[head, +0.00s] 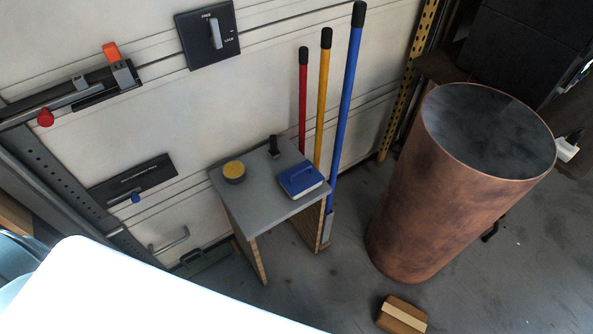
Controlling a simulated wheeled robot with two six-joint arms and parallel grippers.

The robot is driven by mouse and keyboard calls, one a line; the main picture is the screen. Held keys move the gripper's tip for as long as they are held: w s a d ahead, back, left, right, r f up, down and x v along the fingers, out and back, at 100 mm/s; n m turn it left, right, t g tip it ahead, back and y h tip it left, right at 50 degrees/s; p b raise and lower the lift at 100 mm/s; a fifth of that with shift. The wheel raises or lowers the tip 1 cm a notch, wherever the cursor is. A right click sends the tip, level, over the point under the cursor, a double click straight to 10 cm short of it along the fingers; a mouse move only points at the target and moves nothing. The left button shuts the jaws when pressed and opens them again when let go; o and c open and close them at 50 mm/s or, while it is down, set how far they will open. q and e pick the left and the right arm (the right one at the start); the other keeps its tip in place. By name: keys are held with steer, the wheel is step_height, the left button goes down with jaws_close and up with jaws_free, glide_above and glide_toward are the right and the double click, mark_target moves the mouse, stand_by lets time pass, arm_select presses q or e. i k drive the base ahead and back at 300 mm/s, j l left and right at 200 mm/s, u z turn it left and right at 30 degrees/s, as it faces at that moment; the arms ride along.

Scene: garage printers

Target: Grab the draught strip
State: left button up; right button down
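I cannot identify the draught strip with certainty. A low dark green piece (203,258) lies on the floor against the foot of the pale garage door (265,75), left of the small grey table; it may be the strip. Its near side is partly cut off by a large white surface at the lower left. Neither of my grippers shows in the head view.
The small grey table (245,197) holds a yellow-topped tin (234,172), a blue-and-white box (300,180) and a small black item (274,147). Red, yellow and blue poles (346,110) lean behind it. A copper barrel (440,190) and a brown block (402,315) stand right.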

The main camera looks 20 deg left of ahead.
mark_target(191, 268)
steer(key=u, duration=0.45)
steer(key=k+u, duration=0.1)
steer(key=u, duration=0.75)
steer(key=k+u, duration=0.1)
steer(key=u, duration=0.3)
